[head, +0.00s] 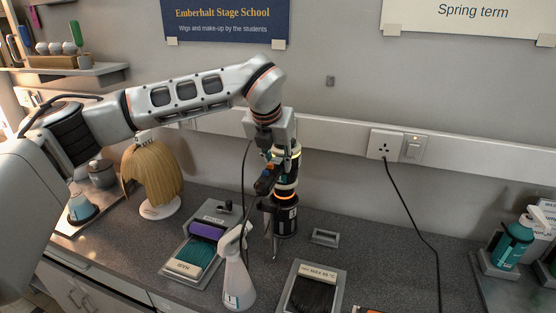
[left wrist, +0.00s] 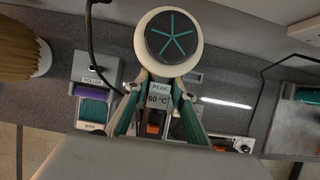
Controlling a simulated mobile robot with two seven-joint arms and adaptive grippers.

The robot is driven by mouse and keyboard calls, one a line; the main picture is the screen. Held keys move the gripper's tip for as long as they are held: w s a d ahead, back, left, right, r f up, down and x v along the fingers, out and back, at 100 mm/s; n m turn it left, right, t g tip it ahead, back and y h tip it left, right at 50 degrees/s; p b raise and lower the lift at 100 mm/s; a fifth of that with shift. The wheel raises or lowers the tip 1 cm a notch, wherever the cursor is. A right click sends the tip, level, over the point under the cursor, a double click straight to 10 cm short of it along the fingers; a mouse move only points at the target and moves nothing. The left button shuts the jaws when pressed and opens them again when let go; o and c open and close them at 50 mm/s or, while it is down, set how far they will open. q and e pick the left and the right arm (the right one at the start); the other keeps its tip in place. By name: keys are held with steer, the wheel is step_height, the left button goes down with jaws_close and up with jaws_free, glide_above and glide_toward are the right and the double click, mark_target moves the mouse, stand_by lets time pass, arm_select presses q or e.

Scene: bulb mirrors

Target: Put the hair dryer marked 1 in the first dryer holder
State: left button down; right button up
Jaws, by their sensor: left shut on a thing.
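My left gripper (head: 270,178) is shut on a hair dryer (head: 286,218), held over the back of the counter. In the head view its dark body hangs upright with a pale label, whose mark is too small to read. In the left wrist view the dryer (left wrist: 171,38) shows a round dark end with a teal star in a cream ring. The left gripper (left wrist: 156,92) has its fingers on both sides of the handle, which bears an orange switch. I cannot tell which thing is the first dryer holder; a small grey frame (head: 325,237) lies right of the dryer. My right gripper is out of view.
A white spray bottle (head: 237,280) stands in front of the dryer. A grey tray with a purple roller (head: 207,230) is to its left, a dark heat pad (head: 312,292) in front. A blond wig (head: 153,175) stands left. A black cord (head: 412,215) crosses the right counter.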

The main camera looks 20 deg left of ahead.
mark_target(274, 164)
arm_select(q)
step_height(274, 164, down, 6)
steer(key=b, duration=0.3)
steer(key=shift+b, duration=0.3)
steer(key=c, duration=1.6)
jaws_free()
steer(key=shift+r, duration=0.1)
steer(key=o, duration=0.5)
steer(key=shift+p+v, duration=0.9)
steer(key=shift+v, duration=0.4)
steer(key=shift+p+v, duration=0.7)
steer(key=shift+v, duration=0.75)
steer(key=shift+p+v, duration=0.4)
steer(key=shift+v, duration=0.8)
steer(key=shift+s, duration=0.1)
